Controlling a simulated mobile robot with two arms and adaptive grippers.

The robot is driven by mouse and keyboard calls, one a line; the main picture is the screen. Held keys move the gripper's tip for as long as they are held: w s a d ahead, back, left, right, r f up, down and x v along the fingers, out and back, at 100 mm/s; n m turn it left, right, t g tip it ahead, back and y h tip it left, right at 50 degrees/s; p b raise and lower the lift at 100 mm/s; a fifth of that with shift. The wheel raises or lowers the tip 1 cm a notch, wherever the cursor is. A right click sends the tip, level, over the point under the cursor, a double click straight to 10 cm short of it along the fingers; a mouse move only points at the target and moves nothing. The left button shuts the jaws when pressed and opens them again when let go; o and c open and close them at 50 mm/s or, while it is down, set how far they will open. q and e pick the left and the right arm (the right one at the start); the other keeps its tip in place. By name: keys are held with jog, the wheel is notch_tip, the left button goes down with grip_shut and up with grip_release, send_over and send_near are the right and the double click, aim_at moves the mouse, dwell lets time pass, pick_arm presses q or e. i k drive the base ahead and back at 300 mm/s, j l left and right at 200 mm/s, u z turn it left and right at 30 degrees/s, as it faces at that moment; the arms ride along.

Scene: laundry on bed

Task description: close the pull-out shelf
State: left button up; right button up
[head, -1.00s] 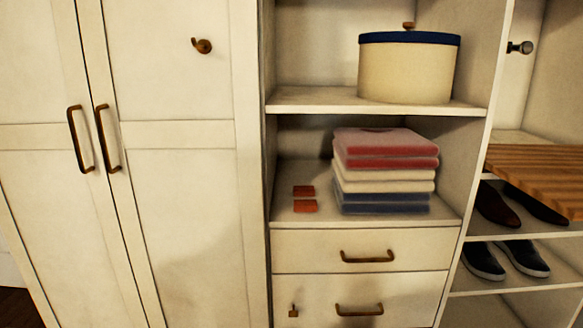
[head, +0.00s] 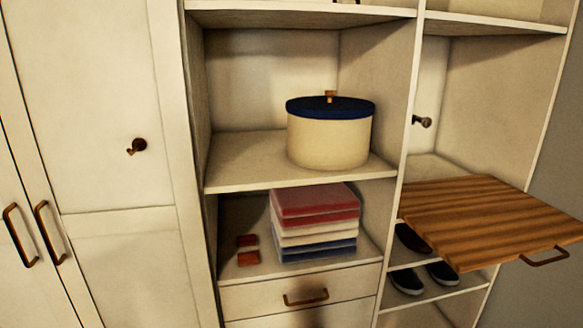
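The pull-out shelf (head: 485,215) is a striped wooden board on the right side of the wardrobe. It sticks out well past the front of its compartment, above the shoes. A bronze handle (head: 543,257) is on its front edge, at the lower right of the picture. Neither of my grippers shows in the head view.
A cream round box (head: 330,139) with a blue lid stands on the middle shelf, above folded clothes (head: 314,222). Dark shoes (head: 406,280) are below the board. Closed doors (head: 110,240) are at left, and a drawer (head: 298,298) is closed. A grey wall (head: 560,150) is at right.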

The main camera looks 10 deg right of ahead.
aim_at(472, 222)
jog(key=z, duration=1.9)
